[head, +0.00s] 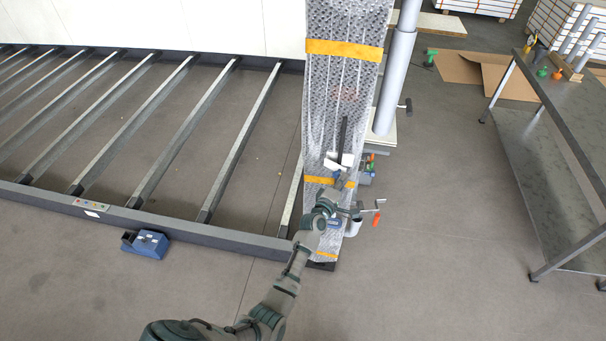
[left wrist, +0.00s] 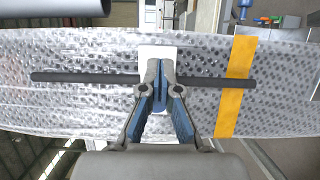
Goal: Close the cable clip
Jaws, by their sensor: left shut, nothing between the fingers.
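A white cable clip (left wrist: 157,51) sits on the long bubble-wrapped panel, across a black cable (left wrist: 85,78). The cable also shows in the head view (head: 343,132), running along the panel. My left gripper (left wrist: 160,66) is shut and empty, with its fingertips over the middle of the clip. They hide part of the clip and the cable there. In the head view my left gripper (head: 340,172) is at the white clip (head: 333,165), low on the panel. I cannot tell whether the clip is open or closed, or whether the fingertips touch it. My right gripper is not in view.
The bubble-wrapped panel (head: 345,85) has orange tape bands (head: 343,50). A grey post (head: 393,80) stands beside it. A clamp with an orange handle (head: 377,218) is near its lower right.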

